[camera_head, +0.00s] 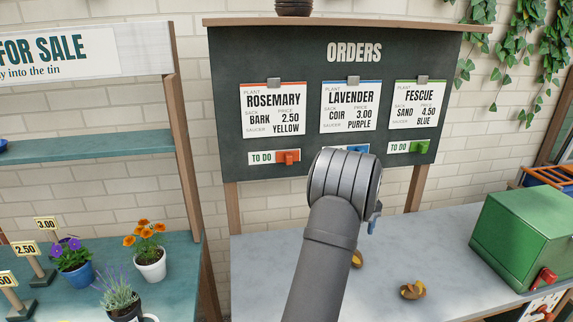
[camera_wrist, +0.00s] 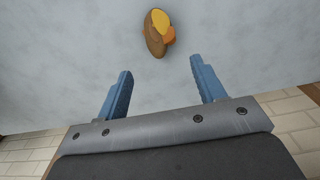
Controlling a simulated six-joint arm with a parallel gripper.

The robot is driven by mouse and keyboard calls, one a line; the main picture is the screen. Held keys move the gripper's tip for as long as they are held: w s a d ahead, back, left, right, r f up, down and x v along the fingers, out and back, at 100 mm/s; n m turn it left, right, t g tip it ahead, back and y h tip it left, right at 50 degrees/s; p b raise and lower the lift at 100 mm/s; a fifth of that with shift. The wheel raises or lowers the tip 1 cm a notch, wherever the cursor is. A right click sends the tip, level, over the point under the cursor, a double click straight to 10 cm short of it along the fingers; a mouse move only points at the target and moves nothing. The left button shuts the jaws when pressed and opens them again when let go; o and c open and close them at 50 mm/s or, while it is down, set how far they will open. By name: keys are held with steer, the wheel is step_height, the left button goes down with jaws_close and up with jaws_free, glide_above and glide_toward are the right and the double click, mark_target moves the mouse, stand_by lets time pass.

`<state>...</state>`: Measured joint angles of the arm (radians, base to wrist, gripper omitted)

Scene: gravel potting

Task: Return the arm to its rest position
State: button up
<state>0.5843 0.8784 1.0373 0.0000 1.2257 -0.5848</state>
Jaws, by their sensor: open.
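My arm rises from the bottom middle of the head view, in front of the orders board (camera_head: 310,100). In that view my gripper is mostly hidden behind the wrist, with a small blue part showing at its right. In the wrist view my gripper (camera_wrist: 160,88) has two blue fingers spread wide apart with nothing between them. Beyond the fingertips a brown and yellow-orange item (camera_wrist: 157,35) lies on the grey worktop (camera_wrist: 60,55), apart from the fingers.
A similar brown and yellow item (camera_head: 412,290) lies on the worktop, and another (camera_head: 357,259) is partly behind my arm. A green box (camera_head: 525,240) with a red handle stands at the right. Potted flowers (camera_head: 150,262) stand on the teal shelf at the left.

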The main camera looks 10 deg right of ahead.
step_height(320, 180, down, 10)
steer(key=shift+f, duration=0.15)
steer(key=shift+r, duration=1.6)
